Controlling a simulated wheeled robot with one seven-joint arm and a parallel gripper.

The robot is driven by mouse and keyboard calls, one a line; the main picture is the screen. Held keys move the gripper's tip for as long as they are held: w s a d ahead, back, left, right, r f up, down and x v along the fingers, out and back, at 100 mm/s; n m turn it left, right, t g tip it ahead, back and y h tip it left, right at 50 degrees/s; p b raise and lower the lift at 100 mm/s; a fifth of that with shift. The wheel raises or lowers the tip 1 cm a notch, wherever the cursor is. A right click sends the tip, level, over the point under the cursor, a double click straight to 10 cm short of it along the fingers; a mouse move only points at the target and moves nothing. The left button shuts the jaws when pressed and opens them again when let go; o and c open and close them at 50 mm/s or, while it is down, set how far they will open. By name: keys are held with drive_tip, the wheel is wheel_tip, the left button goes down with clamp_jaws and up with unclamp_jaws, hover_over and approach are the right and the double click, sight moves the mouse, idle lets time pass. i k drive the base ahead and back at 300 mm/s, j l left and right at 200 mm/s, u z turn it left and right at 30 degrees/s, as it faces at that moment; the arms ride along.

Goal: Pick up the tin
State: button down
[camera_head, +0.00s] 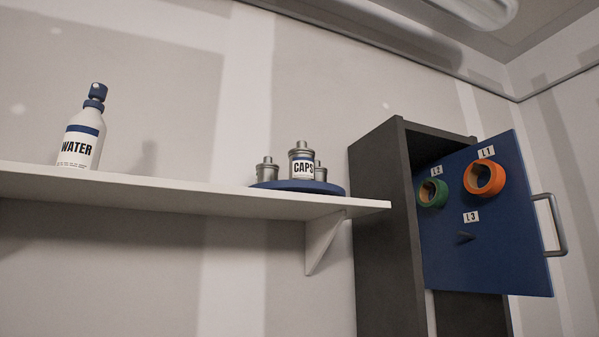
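A small grey metal tin (302,162) with a knobbed lid and a white label reading "CAPS" stands upright on a round blue tray (328,188). The tray is near the right end of a white wall shelf (220,192). Two smaller grey lidded containers stand on the same tray: one to the left (267,171) and one partly hidden behind the tin on its right (320,172). My gripper is not in this view.
A white "WATER" bottle (83,135) with a blue cap stands at the shelf's left. Right of the shelf is a dark cabinet (378,215) with its blue door (500,255) open. An orange roll (484,178) and a green roll (432,193) hang on pegs; the L3 peg is bare.

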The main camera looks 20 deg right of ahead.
sight(301, 163)
drive_tip(key=i+j, duration=0.15)
drive_tip(key=j, duration=0.15)
drive_tip(key=i+j+z, duration=0.1)
drive_tip(key=j, duration=0.2)
drive_tip(key=i+j, duration=0.15)
drive_tip(key=j, duration=0.2)
drive_tip(key=i+j, duration=0.15)
drive_tip(key=j, duration=0.15)
drive_tip(key=i+j+z, duration=0.1)
drive_tip(key=j, duration=0.25)
